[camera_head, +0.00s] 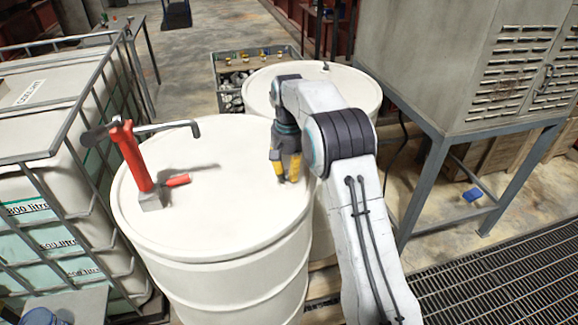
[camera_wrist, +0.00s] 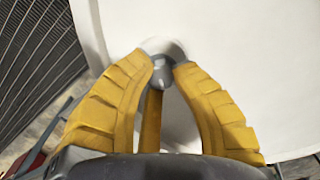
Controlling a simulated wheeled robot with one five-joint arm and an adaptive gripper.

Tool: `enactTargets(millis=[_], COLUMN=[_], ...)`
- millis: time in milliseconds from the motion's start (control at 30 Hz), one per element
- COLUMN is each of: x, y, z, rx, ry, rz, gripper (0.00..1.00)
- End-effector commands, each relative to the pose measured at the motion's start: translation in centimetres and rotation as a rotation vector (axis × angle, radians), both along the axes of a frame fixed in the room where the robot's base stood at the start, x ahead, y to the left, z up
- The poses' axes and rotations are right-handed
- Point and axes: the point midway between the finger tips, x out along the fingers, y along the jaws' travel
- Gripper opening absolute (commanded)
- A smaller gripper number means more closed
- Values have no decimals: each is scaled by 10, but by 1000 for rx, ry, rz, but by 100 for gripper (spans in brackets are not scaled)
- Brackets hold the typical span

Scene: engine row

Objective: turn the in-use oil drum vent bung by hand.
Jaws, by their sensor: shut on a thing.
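The in-use oil drum (camera_head: 222,235) is the near white drum, with a red hand pump (camera_head: 131,157) standing on its lid. My gripper (camera_head: 286,178) points down at the right side of that lid. In the wrist view its yellow fingers (camera_wrist: 162,66) are closed around the vent bung (camera_wrist: 160,72), a small grey fitting near the lid's edge. The bung is mostly hidden by the fingers in the head view. Its turned angle cannot be told.
A second white drum (camera_head: 340,84) stands right behind. A caged tank (camera_head: 45,150) is on the left. A grey cabinet on a stand (camera_head: 455,60) is at the right, above a floor grating (camera_head: 490,270). A crate of bottles (camera_head: 232,82) is behind the drums.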

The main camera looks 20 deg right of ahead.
Motion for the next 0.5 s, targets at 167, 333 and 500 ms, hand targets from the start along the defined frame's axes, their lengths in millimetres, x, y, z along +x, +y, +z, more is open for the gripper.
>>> enactTargets(millis=[167,333,500], x=[2,2,2], y=[0,1,1], z=[0,-1,-1], rx=[-1,-1,-1], ry=[-5,-5,-6], rz=[142,249,325], gripper=[0,0,0])
